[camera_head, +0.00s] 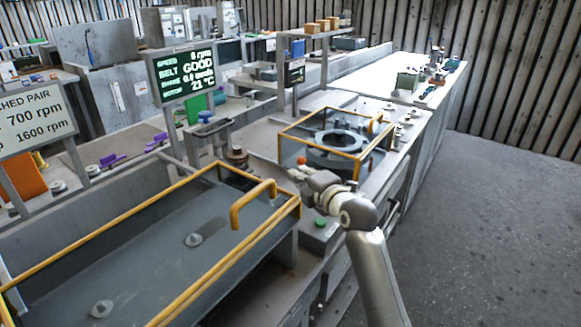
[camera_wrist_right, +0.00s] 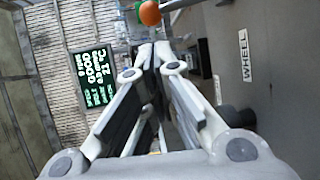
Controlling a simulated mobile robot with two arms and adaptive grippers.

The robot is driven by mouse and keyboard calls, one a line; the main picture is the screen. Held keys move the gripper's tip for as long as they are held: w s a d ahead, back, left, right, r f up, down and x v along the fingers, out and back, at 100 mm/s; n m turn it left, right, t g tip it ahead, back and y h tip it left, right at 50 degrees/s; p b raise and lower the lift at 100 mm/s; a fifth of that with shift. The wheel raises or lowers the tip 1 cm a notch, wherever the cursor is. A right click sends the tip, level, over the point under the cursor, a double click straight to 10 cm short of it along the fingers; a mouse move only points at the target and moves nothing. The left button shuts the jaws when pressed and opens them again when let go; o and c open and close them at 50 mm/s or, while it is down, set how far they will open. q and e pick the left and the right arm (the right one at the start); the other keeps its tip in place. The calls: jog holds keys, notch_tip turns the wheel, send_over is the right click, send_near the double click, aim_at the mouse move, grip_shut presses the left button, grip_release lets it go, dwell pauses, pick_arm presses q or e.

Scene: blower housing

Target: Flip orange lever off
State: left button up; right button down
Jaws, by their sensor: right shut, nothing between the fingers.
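The orange lever's round knob (camera_head: 301,160) stands just beyond the tip of my right gripper (camera_head: 297,173) in the head view. In the right wrist view the orange knob (camera_wrist_right: 149,13) is at the top edge, just past the meeting fingertips (camera_wrist_right: 152,52). My right gripper is shut and empty. I cannot tell whether its tip touches the knob. The lever's stem and base are mostly hidden. My left gripper is in neither view.
A yellow-framed clear cover (camera_head: 340,133) over a ring-shaped part stands just behind the gripper. A larger yellow-edged cover with a handle (camera_head: 252,203) is at left. A green button (camera_head: 320,222) lies below the arm. A readout screen (camera_head: 185,73) stands behind; open floor is at right.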

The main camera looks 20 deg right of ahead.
jog(key=x, duration=0.3)
jog(key=shift+w+a+f, duration=0.1)
jog(key=shift+w, duration=0.25)
jog(key=shift+x, duration=0.9)
jog(key=shift+f, duration=0.1)
jog(key=shift+s, duration=0.1)
jog(key=shift+s+t+b, duration=0.1)
jog(key=shift+t+b, duration=0.2)
jog(key=shift+b, duration=0.05)
jog(key=shift+s+d+r+m+t+b, duration=0.15)
jog(key=shift+d+r+m+t+b, duration=0.1)
jog(key=shift+m+t+b, duration=0.1)
